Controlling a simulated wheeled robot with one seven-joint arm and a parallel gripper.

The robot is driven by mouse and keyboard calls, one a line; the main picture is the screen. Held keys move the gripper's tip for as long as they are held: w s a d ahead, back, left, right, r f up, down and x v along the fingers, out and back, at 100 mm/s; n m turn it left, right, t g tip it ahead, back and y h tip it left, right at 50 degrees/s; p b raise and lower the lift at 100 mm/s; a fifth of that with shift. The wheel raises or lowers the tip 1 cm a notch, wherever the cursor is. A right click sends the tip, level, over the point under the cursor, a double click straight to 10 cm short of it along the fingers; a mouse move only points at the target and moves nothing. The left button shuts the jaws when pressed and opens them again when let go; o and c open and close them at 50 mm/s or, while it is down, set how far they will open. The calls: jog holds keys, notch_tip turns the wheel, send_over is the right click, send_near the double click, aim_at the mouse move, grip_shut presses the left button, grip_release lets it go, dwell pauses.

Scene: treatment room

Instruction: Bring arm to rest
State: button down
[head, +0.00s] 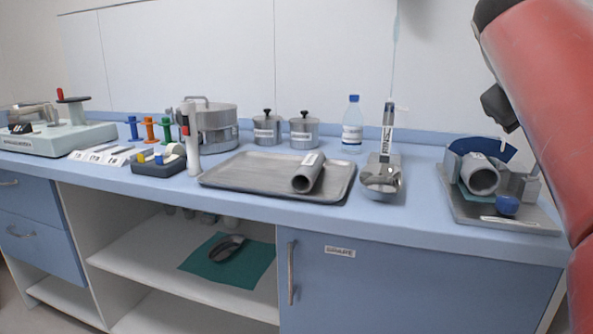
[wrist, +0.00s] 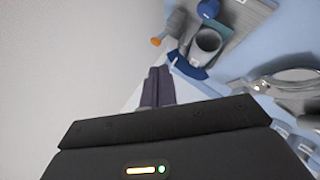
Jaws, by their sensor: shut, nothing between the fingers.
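My red arm fills the right edge of the head view. My gripper shows in the wrist view (wrist: 158,88) as dark fingers close together, shut with nothing between them. In the head view its fingertips are not clearly seen; a dark part of my arm hangs over the right end of the counter. Near the fingers in the wrist view is a fixture with a grey cylinder (wrist: 206,44) and a blue curved piece (wrist: 186,66). The fingers appear apart from it. The same fixture stands on the counter in the head view, with its grey cylinder (head: 480,175) lying in it.
The blue counter (head: 420,215) holds a metal tray (head: 240,178) with a grey tube (head: 309,174), a steel dish (head: 381,178), a water bottle (head: 352,126) and two lidded canisters (head: 267,130). A green cloth (head: 255,262) lies on the shelf below. The wall is close behind.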

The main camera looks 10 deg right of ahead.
jog(key=w+a+f+n+t+y, duration=0.2)
jog(key=a+f+y, duration=0.4)
jog(key=a+f, duration=1.15)
jog(key=s+a+f+y, duration=0.2)
jog(key=a+f, duration=0.3)
jog(key=f, duration=0.4)
jog(key=s+a+f+g+y, duration=0.1)
jog(key=s+a+f+y, duration=0.1)
jog(key=s+a+f, duration=0.3)
notch_tip(320, 180, down, 4)
jog(key=shift+s+a+f+y, duration=0.15)
jog(key=shift+a+y, duration=0.15)
jog(key=shift+a, duration=0.35)
